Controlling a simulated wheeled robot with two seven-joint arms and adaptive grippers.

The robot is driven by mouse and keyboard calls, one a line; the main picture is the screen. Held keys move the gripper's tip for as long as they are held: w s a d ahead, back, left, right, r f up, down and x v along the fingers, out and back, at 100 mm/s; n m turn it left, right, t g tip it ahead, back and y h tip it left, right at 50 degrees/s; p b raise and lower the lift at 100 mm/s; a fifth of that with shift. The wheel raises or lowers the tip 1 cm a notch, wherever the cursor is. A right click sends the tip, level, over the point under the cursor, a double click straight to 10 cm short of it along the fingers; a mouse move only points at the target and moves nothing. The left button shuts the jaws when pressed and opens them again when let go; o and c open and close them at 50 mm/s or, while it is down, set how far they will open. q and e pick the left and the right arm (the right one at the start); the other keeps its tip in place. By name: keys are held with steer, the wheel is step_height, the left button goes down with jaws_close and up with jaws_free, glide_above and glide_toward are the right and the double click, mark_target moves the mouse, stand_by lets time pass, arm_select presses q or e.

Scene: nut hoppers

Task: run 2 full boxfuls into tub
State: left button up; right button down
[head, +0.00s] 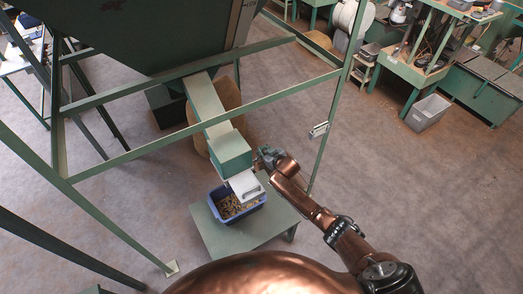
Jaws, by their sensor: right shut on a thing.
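The green hopper (150,35) stands in a frame at the upper left. A sloping chute (207,100) runs down from it to a green box (231,150). A pale plate with a handle slot (246,185) sticks out below the box. The blue tub (212,207) stands under it and holds many brown nuts; the plate covers part of the tub. My right gripper (266,156) is at the box's right side, shut on a part there that its fingers hide. My left gripper is out of view.
The tub stands on a low green table (265,225). Green frame bars (210,127) cross in front of the chute, and a frame post (330,120) rises right of my gripper. A grey bin (428,112) and benches stand at the upper right. The floor on the right is clear.

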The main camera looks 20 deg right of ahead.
steer(key=shift+s+d+f, duration=0.1)
steer(key=shift+s+f, duration=0.15)
steer(key=shift+f, duration=0.2)
steer(key=c, duration=2.2)
jaws_free()
steer(key=o, duration=0.3)
steer(key=shift+w, duration=0.2)
steer(key=shift+o, duration=1.4)
steer(key=shift+r, duration=0.25)
steer(key=v, duration=1.2)
